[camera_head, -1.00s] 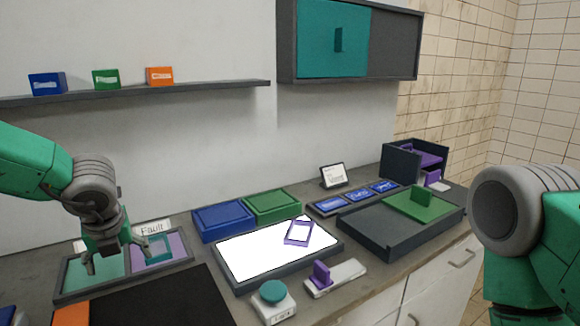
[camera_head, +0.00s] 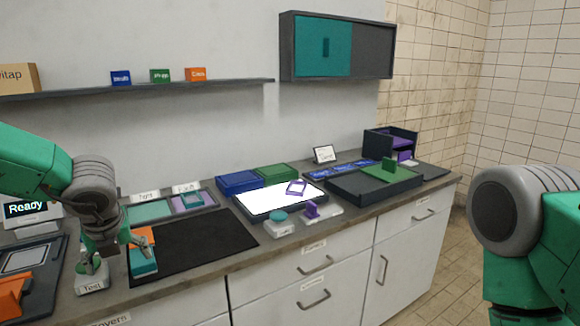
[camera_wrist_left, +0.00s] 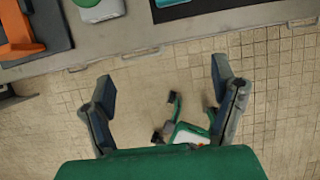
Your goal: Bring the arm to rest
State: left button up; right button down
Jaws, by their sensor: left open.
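My left gripper (camera_head: 120,252) hangs low at the left of the head view. It appears in front of the counter (camera_head: 265,228) and partly hides a teal and orange piece (camera_head: 145,264) at the black mat's left end. In the left wrist view its two fingers (camera_wrist_left: 163,88) are spread wide with nothing between them. Tiled floor (camera_wrist_left: 270,90) shows below and between them, and the counter's front edge lies at the top. My right arm (camera_head: 510,225) shows at the right edge of the head view; its gripper is out of view.
The black mat (camera_head: 190,248) is bare over most of its surface. A white lit panel (camera_head: 275,200), a dark tray (camera_head: 370,186) and blue and green boxes stand farther along. A "Ready" display (camera_head: 28,212) and an orange piece (camera_head: 10,295) are at the left. Open floor (camera_head: 430,285) lies right.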

pick_arm(q)
jog(key=s+d+f+m, duration=0.1)
jog(key=s+f+m, duration=0.3)
jog(key=f+m, duration=0.35)
jog(key=s+f+m+y, duration=0.1)
jog(key=s+f+m, duration=0.3)
jog(key=f+m, duration=0.3)
jog(key=s+d+f+m, duration=0.1)
jog(key=s+f+m, duration=0.45)
jog(key=m, duration=0.35)
jog(key=s+d+f+m+g+h, duration=0.1)
jog(key=s+f+m, duration=0.3)
jog(key=s+m, duration=0.5)
jog(key=s+d+f+m+g+h, duration=0.2)
jog(key=s+f+m, duration=0.3)
jog(key=s+m, duration=0.5)
jog(key=shift+s+d+b, duration=0.45)
jog(key=shift+s+d, duration=0.05)
jog(key=shift+s, duration=0.45)
jog(key=shift+w, duration=0.15)
